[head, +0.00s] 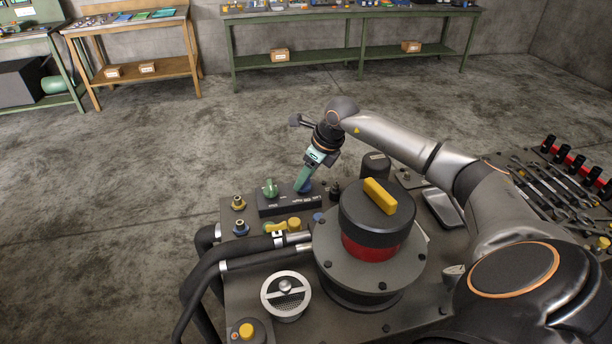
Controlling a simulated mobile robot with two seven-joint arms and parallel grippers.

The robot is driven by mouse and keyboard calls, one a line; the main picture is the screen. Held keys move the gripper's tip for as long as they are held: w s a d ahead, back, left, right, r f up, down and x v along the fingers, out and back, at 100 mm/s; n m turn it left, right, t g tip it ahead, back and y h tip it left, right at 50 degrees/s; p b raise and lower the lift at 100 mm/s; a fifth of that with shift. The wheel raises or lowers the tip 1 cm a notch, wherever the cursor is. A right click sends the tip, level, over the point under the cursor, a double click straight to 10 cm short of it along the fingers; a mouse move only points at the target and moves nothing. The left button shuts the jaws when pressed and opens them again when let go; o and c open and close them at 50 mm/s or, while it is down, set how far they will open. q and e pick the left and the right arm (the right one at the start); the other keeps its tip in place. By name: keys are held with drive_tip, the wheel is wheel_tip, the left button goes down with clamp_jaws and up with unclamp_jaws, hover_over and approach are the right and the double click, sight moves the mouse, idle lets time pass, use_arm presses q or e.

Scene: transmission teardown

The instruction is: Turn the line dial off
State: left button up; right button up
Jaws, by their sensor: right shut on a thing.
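A black control box (262,207) stands at the far edge of the machine top and carries two dials. The green dial (270,188) is on the left and free. The blue dial (306,188) is on the right, partly hidden by my right gripper (303,182). My right gripper comes down on it from above, tilted, with its fingers shut on it. The labels on the box are too small to read, so I cannot tell from them which one is the line dial. My left gripper is out of view.
A large round housing with a black cap and yellow handle (379,196) stands just in front of the box. Brass and blue fittings (239,203) and black hoses (222,255) sit left. A metal tray (443,208) and wrenches (555,190) lie right. Floor beyond is clear.

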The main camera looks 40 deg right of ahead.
drive_tip(key=n+y+b, duration=0.1)
drive_tip(key=n, duration=0.2)
drive_tip(key=shift+w+d, duration=0.1)
drive_tip(key=n+g, duration=0.1)
drive_tip(key=n, duration=0.1)
drive_tip(key=n+y+b, duration=0.1)
drive_tip(key=n, duration=0.2)
drive_tip(key=shift+w+g+y, duration=0.1)
drive_tip(key=shift+g+y, duration=0.2)
drive_tip(key=shift+g, duration=0.1)
drive_tip(key=shift+n, duration=0.3)
drive_tip(key=o, duration=1.4)
drive_tip(key=shift+d, duration=0.1)
drive_tip(key=shift+c, duration=0.2)
drive_tip(key=shift+r, duration=0.15)
drive_tip(key=v, duration=1.2)
